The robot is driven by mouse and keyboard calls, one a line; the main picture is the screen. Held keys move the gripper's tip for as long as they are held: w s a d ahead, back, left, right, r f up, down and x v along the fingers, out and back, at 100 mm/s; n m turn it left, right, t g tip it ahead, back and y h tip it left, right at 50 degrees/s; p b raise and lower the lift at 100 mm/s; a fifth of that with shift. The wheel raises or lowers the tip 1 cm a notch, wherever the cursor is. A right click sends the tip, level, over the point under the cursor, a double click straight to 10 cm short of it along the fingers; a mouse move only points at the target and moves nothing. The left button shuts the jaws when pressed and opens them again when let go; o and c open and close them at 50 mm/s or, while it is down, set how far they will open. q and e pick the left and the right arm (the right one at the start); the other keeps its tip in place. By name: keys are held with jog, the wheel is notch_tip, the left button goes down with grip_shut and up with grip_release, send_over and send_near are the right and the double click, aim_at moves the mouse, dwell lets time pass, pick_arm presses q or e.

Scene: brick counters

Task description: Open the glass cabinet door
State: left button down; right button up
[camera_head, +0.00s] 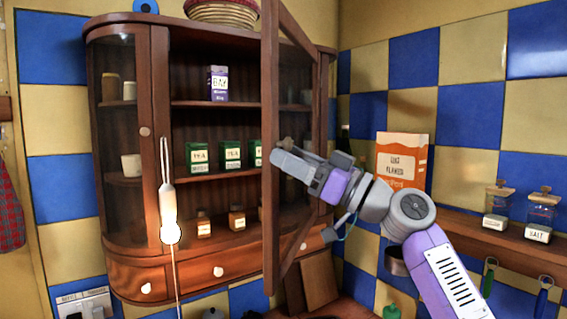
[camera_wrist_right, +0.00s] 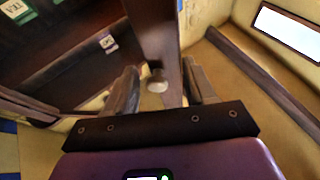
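The wooden cabinet (camera_head: 220,188) hangs on the wall, and its hinged glass door (camera_head: 270,215) stands swung outward, seen nearly edge-on. The shelves behind it are exposed. My right gripper (camera_head: 284,160) is at the door's free edge, about mid-height. In the right wrist view, the door frame (camera_wrist_right: 158,30) and its small round knob (camera_wrist_right: 157,82) lie between the fingers of the right gripper (camera_wrist_right: 160,88). The fingers are apart, with a visible gap beside the knob. My left gripper is out of view.
Spice boxes, including a purple one (camera_head: 217,84), stand on the cabinet shelves. An orange box (camera_head: 402,158) and glass jars (camera_head: 540,215) stand on the right wall shelf (camera_head: 480,230).

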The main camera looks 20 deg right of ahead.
jog(key=b+v, duration=0.2)
jog(key=v, duration=0.1)
jog(key=shift+s+d+f, duration=0.1)
jog(key=shift+d+f, duration=0.15)
jog(key=shift+d, duration=0.15)
jog(key=shift+a, duration=0.1)
